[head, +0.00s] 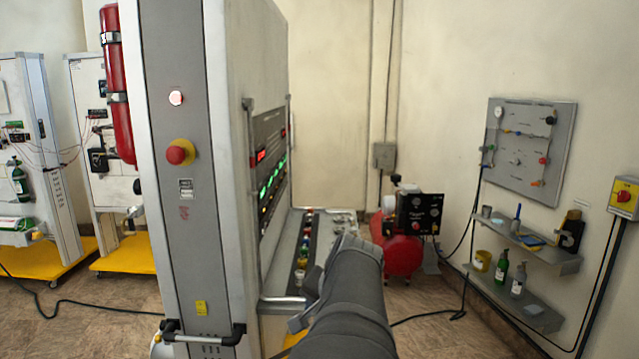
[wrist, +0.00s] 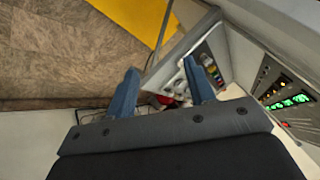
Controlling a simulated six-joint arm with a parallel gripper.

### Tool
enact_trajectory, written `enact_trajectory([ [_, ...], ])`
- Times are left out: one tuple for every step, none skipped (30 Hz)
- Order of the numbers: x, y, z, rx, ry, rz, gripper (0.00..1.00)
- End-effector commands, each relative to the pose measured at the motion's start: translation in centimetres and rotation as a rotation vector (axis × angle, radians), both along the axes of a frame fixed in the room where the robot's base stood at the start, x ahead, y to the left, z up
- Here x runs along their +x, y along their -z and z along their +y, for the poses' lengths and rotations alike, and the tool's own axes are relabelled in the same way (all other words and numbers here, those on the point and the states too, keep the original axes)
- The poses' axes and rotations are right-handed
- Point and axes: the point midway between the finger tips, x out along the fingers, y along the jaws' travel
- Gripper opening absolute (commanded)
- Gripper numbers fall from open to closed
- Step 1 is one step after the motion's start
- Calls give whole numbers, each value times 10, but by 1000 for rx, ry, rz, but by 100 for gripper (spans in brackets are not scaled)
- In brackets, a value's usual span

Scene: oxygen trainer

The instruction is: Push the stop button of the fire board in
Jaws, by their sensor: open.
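A red mushroom-head stop button (head: 180,152) with a yellow collar sits on the grey end face of the tall cabinet in the head view. Another red button (head: 624,196) is on a yellow box on the right wall. I cannot tell for sure which belongs to the fire board. My gripper (wrist: 162,82) shows in the wrist view as two blue fingers spread apart, with nothing held between them.
A red cylinder (head: 117,85) hangs on the cabinet's left side. A bar handle (head: 203,337) juts out low on the end face. A console (head: 280,265) with knobs lies beside my arm. A red compressor (head: 402,255) and wall shelves (head: 535,255) stand right. Cables cross the floor.

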Motion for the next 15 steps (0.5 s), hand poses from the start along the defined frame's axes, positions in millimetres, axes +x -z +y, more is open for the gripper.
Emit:
enact_trajectory([
  [10,-6,-8,-51,1,-48,39],
  [17,-11,-14,-89,0,-84,33],
  [28,-19,-22,-145,-3,-137,25],
  [36,-26,-29,-190,-6,-180,20],
  [44,-33,-35,-236,-11,-224,14],
  [55,-45,-42,-296,-19,-285,6],
  [62,-55,-46,-341,-26,-331,0],
  [69,-65,-50,-384,-34,-377,0],
  [79,-78,-55,-442,-48,-439,0],
  [85,-89,-57,-485,-60,-487,0],
  [92,-100,-59,-526,-72,-533,0],
  [99,-115,-60,-582,-92,-596,0],
  [104,-127,-60,-623,-108,-644,0],
  [109,-138,-59,-661,-124,-692,0],
  [115,-154,-57,-714,-148,-756,0],
])
